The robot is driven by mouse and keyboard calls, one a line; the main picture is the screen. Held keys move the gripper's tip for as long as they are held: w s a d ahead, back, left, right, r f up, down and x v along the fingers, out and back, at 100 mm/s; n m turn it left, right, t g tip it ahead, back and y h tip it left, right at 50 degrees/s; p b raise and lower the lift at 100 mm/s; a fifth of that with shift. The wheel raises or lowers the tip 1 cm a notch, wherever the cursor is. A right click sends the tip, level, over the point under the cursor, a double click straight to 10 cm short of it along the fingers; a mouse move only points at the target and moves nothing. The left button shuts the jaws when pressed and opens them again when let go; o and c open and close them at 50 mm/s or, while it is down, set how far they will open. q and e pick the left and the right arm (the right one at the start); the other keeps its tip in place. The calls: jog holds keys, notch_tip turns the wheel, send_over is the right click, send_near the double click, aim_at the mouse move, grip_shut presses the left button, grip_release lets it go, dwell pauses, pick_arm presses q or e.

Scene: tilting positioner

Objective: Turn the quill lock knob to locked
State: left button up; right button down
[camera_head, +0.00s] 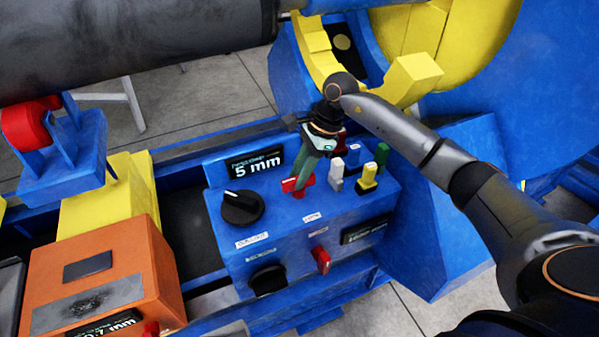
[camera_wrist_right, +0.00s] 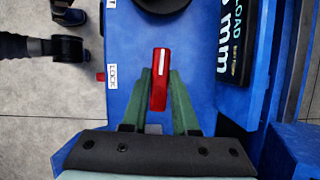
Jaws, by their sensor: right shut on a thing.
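The red quill lock knob (camera_head: 291,185) is on the sloped top of the blue control panel (camera_head: 285,235). In the right wrist view the knob (camera_wrist_right: 158,95) is a red bar with a white line, which runs nearly straight up the picture. A white label reading LOCK (camera_wrist_right: 112,76) lies to its left. My right gripper (camera_head: 300,180) reaches down from above, its green fingers on either side of the knob. In the wrist view the gripper (camera_wrist_right: 160,76) is shut on the knob. My left gripper is not in view.
A black dial (camera_head: 242,207) and a 5 mm display (camera_head: 255,162) are left of the knob. White (camera_head: 336,175), yellow (camera_head: 368,177) and green (camera_head: 382,153) controls stand close on the right. A second red knob (camera_head: 321,260) is on the front face. A large grey cylinder (camera_head: 130,40) spans the upper left.

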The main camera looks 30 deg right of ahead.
jog(key=m+t, duration=0.1)
jog(key=m, duration=0.1)
jog(key=m+p, duration=0.1)
jog(key=m, duration=0.1)
jog(key=shift+s+r+m+t+h, duration=0.1)
jog(key=shift+m+t+h, duration=0.2)
jog(key=shift+m+t, duration=0.1)
jog(key=m+t+h+p, duration=0.1)
jog(key=m, duration=0.3)
jog(key=m+t+h, duration=0.1)
jog(key=m, duration=0.2)
jog(key=shift+a, duration=0.1)
jog(key=m+h, duration=0.1)
jog(key=m, duration=0.1)
jog(key=m+h, duration=0.1)
jog(key=m, duration=0.2)
jog(key=shift+m+b, duration=0.3)
jog(key=c, duration=0.7)
grip_release()
